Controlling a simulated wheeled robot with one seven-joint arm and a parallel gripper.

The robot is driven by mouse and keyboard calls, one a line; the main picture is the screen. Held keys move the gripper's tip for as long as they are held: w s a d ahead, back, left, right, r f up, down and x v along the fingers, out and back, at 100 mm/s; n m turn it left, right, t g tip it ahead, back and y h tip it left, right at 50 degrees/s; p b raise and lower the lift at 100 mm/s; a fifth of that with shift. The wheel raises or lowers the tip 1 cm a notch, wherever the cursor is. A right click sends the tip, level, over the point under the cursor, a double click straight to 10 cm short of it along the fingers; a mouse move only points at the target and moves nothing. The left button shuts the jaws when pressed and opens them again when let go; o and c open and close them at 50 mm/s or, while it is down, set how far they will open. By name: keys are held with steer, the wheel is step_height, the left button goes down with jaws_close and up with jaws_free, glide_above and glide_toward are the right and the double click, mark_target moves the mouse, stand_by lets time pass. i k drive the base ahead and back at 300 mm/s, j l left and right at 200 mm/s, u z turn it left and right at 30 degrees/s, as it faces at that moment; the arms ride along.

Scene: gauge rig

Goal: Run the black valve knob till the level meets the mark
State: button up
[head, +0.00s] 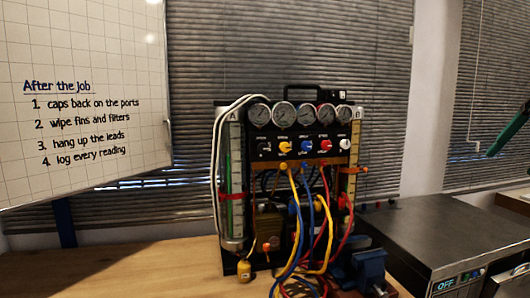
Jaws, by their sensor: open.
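The gauge rig (295,175) stands on the wooden bench against the blinds. Its black valve knob (264,147) is leftmost in a row with yellow, blue, red and white knobs. A sight column marked A (235,170) stands at the rig's left side, with green showing in it and a red band (231,195) across it. A second column (355,150) with a yellowish strip is at the right side, with an orange-red band (352,170). The liquid levels and any fine mark are too small to read. My gripper is not in this view.
Yellow, blue and red hoses (296,225) hang in front of the rig to the bench (130,265). A blue vise-like block (369,266) stands at front right. A grey appliance (440,230) reading OFF is at right. The bench's left side is clear. A whiteboard (120,150) hangs upper left.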

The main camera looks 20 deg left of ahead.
mark_target(263, 148)
steer(key=k+j+u, duration=0.2)
steer(key=j, duration=0.2)
steer(key=k+j+u, duration=0.15)
steer(key=j, duration=0.3)
steer(key=j+u, duration=0.2)
steer(key=j, duration=0.25)
steer(key=k, duration=0.05)
